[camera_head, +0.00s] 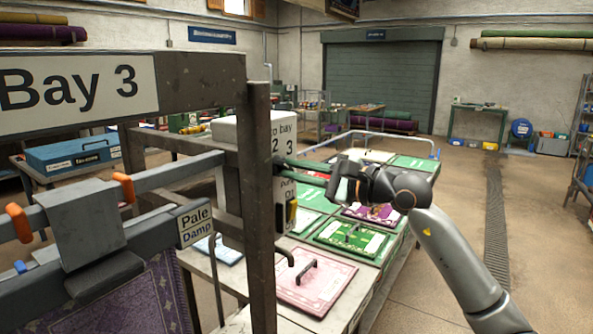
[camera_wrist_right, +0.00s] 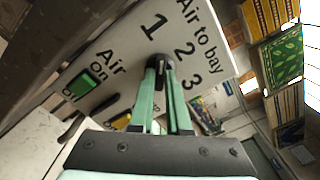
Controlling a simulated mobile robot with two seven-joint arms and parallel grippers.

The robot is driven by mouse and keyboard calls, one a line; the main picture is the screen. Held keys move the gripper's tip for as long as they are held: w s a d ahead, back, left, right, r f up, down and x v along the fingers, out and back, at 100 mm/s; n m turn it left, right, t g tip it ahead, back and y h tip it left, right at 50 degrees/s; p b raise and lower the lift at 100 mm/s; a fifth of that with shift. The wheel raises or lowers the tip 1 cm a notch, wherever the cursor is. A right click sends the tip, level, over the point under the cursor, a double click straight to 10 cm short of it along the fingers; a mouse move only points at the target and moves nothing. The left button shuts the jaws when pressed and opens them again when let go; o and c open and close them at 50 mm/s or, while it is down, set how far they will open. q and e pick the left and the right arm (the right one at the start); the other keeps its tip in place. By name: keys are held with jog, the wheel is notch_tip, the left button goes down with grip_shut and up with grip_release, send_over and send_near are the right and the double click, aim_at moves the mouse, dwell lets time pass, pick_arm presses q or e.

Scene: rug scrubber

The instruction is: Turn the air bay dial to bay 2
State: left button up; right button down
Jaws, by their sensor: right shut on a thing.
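The white air control panel (camera_head: 283,190) is partly hidden behind a dark post in the head view. In the right wrist view the panel (camera_wrist_right: 110,62) reads "Air to bay" with 1, 2 and 3, and "Air On". My right gripper (camera_head: 284,169) reaches the panel from the right. In the wrist view its green fingers (camera_wrist_right: 160,66) are shut on the small dark dial (camera_wrist_right: 166,60) just below the numbers. The fingers hide most of the dial, so I cannot tell which number it points to. My left gripper is not in view.
A green switch (camera_wrist_right: 82,87) and a yellow part (camera_wrist_right: 121,120) sit on the panel near my fingers. A "Bay 3" sign (camera_head: 75,88) and a rack rail with a "Pale Damp" tag (camera_head: 196,225) stand at left. A table with coloured rug panels (camera_head: 315,285) lies below the arm.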

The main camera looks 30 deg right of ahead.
jog(key=shift+m, duration=0.3)
jog(key=m+b, duration=0.1)
jog(key=m, duration=0.7)
jog(key=shift+m, duration=0.7)
jog(key=c, duration=0.9)
grip_release()
